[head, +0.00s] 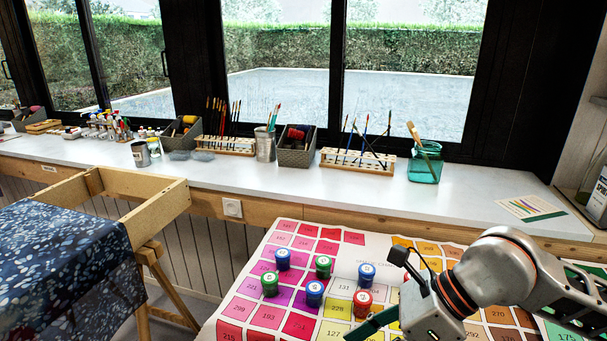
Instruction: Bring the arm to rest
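My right arm comes in from the right over the colour chart. Its gripper (372,326) points left and down, low over the chart near the red-capped jar (362,304). One dark finger shows; the rest is hidden by the gripper body or cut off by the frame edge, so I cannot tell whether it is open or shut. I see nothing held in it. My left arm and gripper are not in view.
Several small capped jars, such as a blue one (314,294) and a green one (270,285), stand on the colour chart (243,309). A windowside counter (465,207) holds brush racks, pots and a teal glass jar (425,164). A wooden frame (160,205) with dark speckled fabric (65,265) stands left.

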